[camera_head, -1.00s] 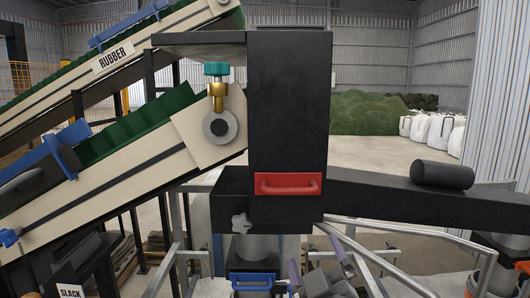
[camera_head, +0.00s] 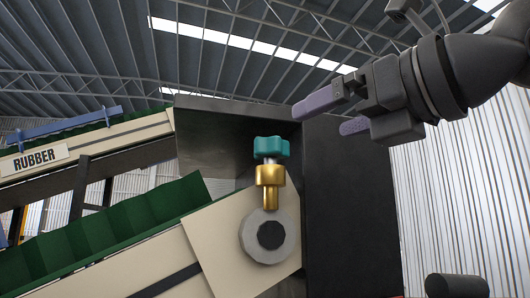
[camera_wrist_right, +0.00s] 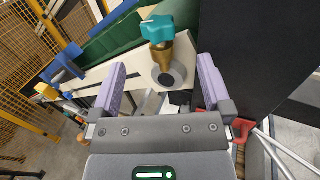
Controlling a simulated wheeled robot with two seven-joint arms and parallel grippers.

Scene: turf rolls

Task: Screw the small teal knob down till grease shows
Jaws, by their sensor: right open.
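The small teal knob (camera_head: 270,147) sits on a short stem above a brass fitting (camera_head: 270,185), upright over a round grey bearing (camera_head: 268,236) on the cream conveyor side. My right gripper (camera_head: 322,118) is to the right of the knob and a little above it in the head view, its lilac fingers apart and pointing left. It is open and empty. In the right wrist view the knob (camera_wrist_right: 158,28) and brass fitting (camera_wrist_right: 161,55) show beyond and between the spread fingers (camera_wrist_right: 161,68), not touching them. My left gripper is not in view.
A dark upright housing (camera_head: 350,210) stands right of the knob, and a dark plate (camera_head: 225,140) is behind it. The green conveyor belt (camera_head: 120,235) slopes off lower left. A RUBBER sign (camera_head: 34,157) is on the upper conveyor. A dark cylinder (camera_head: 456,286) is lower right.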

